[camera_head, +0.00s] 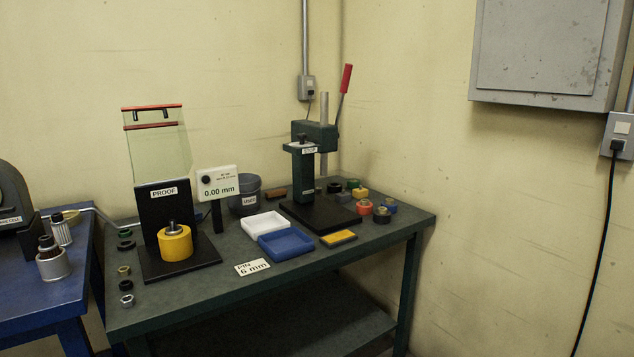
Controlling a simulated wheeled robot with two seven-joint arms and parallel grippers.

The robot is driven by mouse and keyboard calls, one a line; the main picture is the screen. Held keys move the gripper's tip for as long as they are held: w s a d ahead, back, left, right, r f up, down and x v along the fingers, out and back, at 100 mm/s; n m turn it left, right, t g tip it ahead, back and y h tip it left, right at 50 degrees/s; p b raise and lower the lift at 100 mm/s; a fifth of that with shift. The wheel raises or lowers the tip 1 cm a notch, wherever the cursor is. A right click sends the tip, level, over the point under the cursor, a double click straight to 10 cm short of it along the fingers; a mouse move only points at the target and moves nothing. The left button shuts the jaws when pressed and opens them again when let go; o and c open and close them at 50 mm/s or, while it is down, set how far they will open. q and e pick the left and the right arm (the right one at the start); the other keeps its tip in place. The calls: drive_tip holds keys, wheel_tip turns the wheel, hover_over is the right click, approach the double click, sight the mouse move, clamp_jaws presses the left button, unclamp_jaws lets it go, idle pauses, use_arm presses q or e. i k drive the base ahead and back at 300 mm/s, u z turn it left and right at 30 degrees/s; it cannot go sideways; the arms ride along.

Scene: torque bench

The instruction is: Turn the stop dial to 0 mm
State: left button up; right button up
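A green arbor press (318,135) with a red-handled lever (346,79) stands at the back of the dark green bench. A small dark knob (302,137) sits on top of its front head, just above a white label reading STOP (309,151). I take this knob to be the stop dial; its setting is too small to read. Left of the press, a white readout box (217,183) on a black post shows 0.00 mm. Neither of my grippers is in view.
A PROOF stand (153,215) with a clear shield (158,155) and yellow cylinder (175,243) is at left. White (264,214) and blue trays (262,240), a yellow pad (338,238) and a "PIN 6 mm" card (252,267) lie in front. Several small coloured parts sit right of the press.

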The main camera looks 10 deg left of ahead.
sight(301, 136)
drive_tip(key=z, duration=0.75)
drive_tip(key=i, duration=2.05)
drive_tip(key=u, duration=1.05)
